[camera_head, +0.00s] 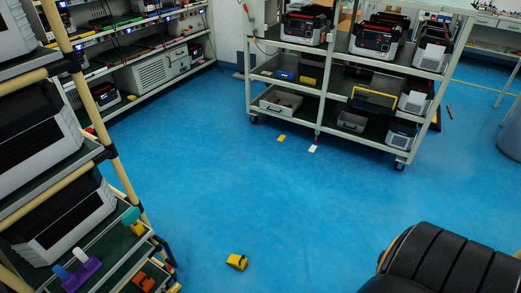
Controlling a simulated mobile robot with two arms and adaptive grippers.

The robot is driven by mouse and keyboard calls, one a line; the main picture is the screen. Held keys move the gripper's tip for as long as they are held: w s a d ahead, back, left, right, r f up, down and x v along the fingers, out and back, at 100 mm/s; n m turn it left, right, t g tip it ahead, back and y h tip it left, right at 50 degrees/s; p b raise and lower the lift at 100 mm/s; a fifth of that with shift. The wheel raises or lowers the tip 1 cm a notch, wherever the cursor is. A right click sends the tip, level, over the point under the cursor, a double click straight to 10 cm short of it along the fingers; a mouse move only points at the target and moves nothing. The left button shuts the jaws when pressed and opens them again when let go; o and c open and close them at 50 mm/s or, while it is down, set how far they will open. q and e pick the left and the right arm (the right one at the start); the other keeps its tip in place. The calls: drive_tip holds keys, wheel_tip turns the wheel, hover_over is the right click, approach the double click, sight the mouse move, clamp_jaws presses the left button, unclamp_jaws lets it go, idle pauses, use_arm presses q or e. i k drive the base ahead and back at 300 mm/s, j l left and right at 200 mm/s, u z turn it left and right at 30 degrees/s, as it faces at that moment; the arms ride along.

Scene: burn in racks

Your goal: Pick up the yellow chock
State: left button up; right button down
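A small yellow chock (237,261) with a dark part on it lies on the blue floor at the bottom middle of the head view. It stands apart from the rack on the left, with bare floor around it. Neither of my grippers shows in this view, so their state is hidden.
A rack (133,190) with large devices stands close on the left. A wheeled cart (335,92) with devices stands at the back. Small yellow (281,138) and white (313,149) pieces lie before the cart. The middle floor is clear.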

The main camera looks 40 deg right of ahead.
sight(236, 259)
drive_tip(key=z, duration=1)
